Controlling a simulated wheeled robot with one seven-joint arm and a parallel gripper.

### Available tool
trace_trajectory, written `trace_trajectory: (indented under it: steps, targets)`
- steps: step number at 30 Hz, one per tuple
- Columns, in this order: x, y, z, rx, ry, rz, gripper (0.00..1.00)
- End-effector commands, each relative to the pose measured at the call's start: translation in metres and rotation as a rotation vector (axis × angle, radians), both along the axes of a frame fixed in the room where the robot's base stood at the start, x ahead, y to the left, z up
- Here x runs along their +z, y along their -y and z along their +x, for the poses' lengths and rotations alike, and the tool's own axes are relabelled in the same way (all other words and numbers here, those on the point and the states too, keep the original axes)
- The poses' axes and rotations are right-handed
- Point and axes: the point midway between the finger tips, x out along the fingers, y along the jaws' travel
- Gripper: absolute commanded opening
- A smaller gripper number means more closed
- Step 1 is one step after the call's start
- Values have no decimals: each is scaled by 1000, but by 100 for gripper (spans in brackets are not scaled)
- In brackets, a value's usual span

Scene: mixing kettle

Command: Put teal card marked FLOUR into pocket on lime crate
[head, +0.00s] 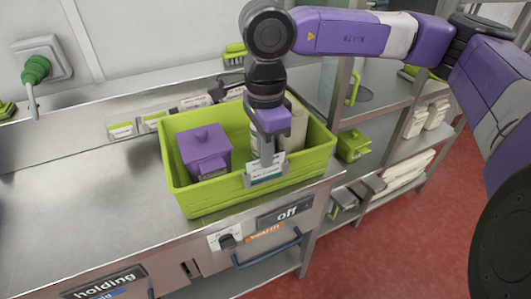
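The lime crate (200,203) stands on the steel counter. A white card with a teal band (270,167) is upright at the right part of the crate's near wall; its lettering is too small to read. A grey pocket (248,182) is on that wall, and the card's lower edge is at it. I cannot tell how deep the card sits in the pocket. My gripper (267,160) points down over the near rim and appears shut on the card's upper part. Its fingertips are partly unclear against the card.
A purple lidded box (204,153) stands in the crate's left part, and pale packages (297,125) stand behind my gripper. Small labelled holders (122,130) line the counter's back. The counter's left side is clear. A steel shelf rack (385,125) stands at right.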

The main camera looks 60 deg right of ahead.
Motion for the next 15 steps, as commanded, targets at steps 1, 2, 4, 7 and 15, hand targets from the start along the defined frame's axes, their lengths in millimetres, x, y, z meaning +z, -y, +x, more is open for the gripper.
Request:
trace_trajectory:
  steps: [1,2,4,7,15]
  targets:
    - [-1,0,0,0,0,0,0]
    - [-2,0,0,0,0,0,0]
    - [-2,0,0,0,1,-1,0]
    - [-2,0,0,0,1,-1,0]
    - [-2,0,0,0,0,0,28]
